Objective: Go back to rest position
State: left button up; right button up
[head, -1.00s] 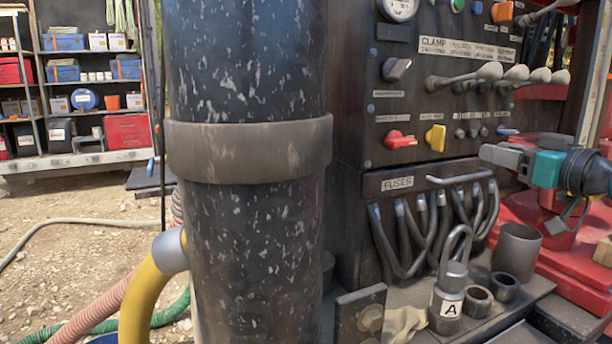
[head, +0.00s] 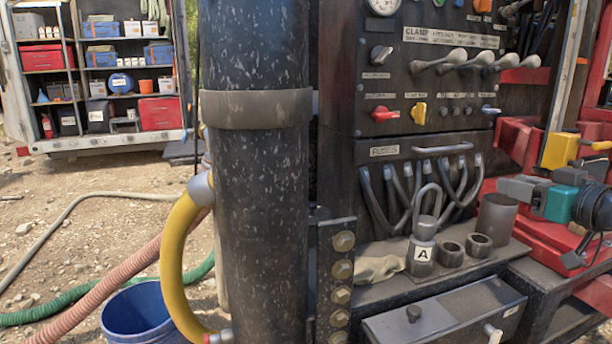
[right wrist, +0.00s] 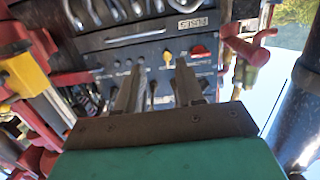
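My right gripper (head: 512,187) is at the right of the head view, teal with dark grey fingers, in front of the red machinery and apart from the control panel (head: 440,75). In the right wrist view its two fingers (right wrist: 158,88) stand apart with nothing between them, and the panel appears upside down beyond them. My left gripper is not in view.
A black speckled column (head: 255,190) stands left of the panel. A metal canister marked A (head: 422,250) and a cup (head: 497,217) stand on the ledge above a drawer (head: 445,318). A blue bucket (head: 140,312) and hoses (head: 105,280) lie left.

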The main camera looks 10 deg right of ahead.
jog(key=a+f+g, duration=0.2)
jog(key=a+f, duration=0.1)
jog(key=f, duration=0.7)
jog(key=a+f+g, duration=0.1)
jog(key=a+f, duration=0.2)
jog(key=f, duration=0.6)
jog(key=s+a+f+g, duration=0.2)
jog(key=s+a+f, duration=0.3)
jog(key=a+f, duration=0.7)
jog(key=s+a+f+n+g+y, duration=0.1)
jog(key=s+a+f, duration=0.3)
jog(key=a, duration=0.4)
jog(key=s+a+f+n+y, duration=0.1)
jog(key=s+a+f, duration=0.25)
jog(key=a, duration=0.45)
pick_arm(q)
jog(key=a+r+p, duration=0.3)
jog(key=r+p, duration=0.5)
jog(key=p, duration=0.4)
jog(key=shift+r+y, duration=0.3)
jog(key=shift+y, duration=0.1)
pick_arm(e)
notch_tip(320, 180, up, 9)
jog(key=s+d, duration=0.1)
jog(key=s, duration=0.1)
jog(key=shift+s+d+f+h, duration=0.15)
jog(key=shift+s+d+h, duration=0.25)
